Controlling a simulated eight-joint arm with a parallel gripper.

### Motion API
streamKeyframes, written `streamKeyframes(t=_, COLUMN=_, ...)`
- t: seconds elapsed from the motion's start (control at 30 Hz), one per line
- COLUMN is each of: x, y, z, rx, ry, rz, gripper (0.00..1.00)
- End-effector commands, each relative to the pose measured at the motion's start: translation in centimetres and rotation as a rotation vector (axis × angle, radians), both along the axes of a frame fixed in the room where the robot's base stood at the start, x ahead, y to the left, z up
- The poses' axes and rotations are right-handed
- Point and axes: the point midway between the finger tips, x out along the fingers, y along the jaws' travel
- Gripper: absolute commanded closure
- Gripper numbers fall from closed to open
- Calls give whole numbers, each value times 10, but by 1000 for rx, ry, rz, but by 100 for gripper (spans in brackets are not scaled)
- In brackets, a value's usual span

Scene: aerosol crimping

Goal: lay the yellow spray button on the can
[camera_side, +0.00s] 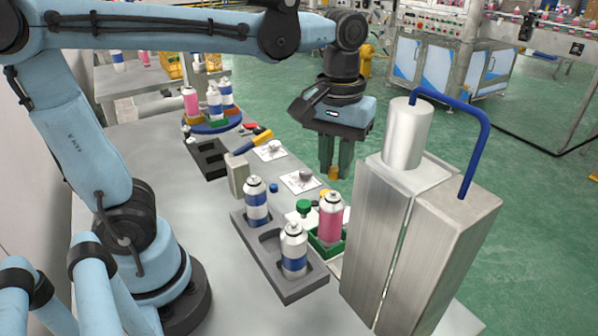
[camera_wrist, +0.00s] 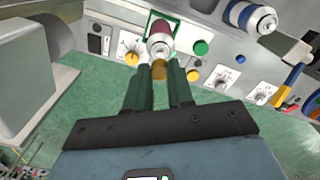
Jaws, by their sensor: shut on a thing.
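My gripper (camera_side: 333,175) has its green fingers pointing down, shut on the yellow spray button (camera_side: 333,173). In the wrist view the button (camera_wrist: 160,70) sits between the fingertips, in front of the pink can's top. The pink can (camera_side: 330,218) stands upright in a green holder (camera_side: 313,240); it also shows in the wrist view (camera_wrist: 160,35). In the side view the gripper is above and beyond it, apart from it. Two blue-and-white cans (camera_side: 256,203) (camera_side: 294,252) stand in the grey tray (camera_side: 272,262).
A steel crimping machine (camera_side: 385,240) with a blue pipe stands close at the right. A green cap (camera_side: 303,206) and a blue cap (camera_side: 273,188) are near the cans. White cards (camera_side: 300,182) lie behind. A yellow-handled tool (camera_side: 255,142) and a round tray with several cans (camera_side: 212,126) are at the back.

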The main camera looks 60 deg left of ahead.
Motion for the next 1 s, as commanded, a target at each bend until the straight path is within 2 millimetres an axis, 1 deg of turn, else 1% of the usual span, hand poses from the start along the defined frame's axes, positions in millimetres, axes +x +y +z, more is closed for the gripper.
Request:
streamKeyframes(t=0.5, x=0, y=0, z=-26, rx=0, ry=0, rz=-1, gripper=90)
streamKeyframes(t=0.7, x=0, y=0, z=-31, rx=0, ry=0, rz=-1, gripper=90)
streamKeyframes(t=1.0, x=0, y=0, z=-31, rx=0, ry=0, rz=-1, gripper=90)
